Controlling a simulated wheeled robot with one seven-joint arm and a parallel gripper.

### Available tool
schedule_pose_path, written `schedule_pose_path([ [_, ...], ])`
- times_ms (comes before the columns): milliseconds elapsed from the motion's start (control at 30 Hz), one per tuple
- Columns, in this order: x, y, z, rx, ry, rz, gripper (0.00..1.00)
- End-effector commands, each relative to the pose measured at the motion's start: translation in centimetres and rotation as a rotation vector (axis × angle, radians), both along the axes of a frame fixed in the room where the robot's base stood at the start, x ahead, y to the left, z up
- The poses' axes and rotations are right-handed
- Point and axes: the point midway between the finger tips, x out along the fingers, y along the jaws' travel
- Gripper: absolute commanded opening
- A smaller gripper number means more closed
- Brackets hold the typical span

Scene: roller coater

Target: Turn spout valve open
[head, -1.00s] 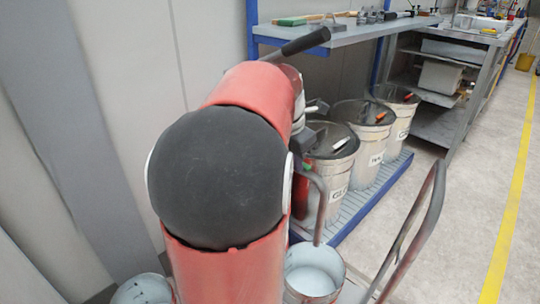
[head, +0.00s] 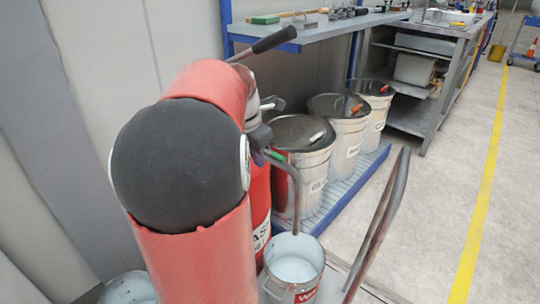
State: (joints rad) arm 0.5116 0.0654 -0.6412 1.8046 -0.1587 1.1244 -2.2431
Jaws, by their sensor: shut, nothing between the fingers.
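A grey curved spout pipe (head: 293,190) bends down over an open pail (head: 294,268) with pale contents in the head view. A small green part (head: 277,155) shows at the spout's upper end; the exact shape of the valve there is hidden or too small to tell. My gripper (head: 264,141) is a small dark shape beyond my red arm, close to the spout's upper end. It is shut, with nothing seen held. My arm hides most of it, and I cannot tell whether it touches the valve.
A red drum (head: 257,205) stands behind the pail. A black-gripped lever (head: 268,43) sticks out above. Several lidded metal drums, one nearest (head: 302,165), stand on a blue-edged platform (head: 345,197). A shelf (head: 320,30) and a curved handrail (head: 382,225) are nearby. The floor right is clear.

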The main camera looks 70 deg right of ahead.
Motion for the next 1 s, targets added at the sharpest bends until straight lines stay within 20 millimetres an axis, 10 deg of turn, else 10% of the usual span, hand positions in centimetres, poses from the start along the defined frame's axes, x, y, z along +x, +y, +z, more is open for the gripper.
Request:
schedule_pose_path([
  [600, 1.2, 2.3, 8.9, -0.002, -0.001, 0.0, 0.0],
  [1000, 1.4, 2.7, 9.7, 0.001, -0.006, -0.003, 0.0],
])
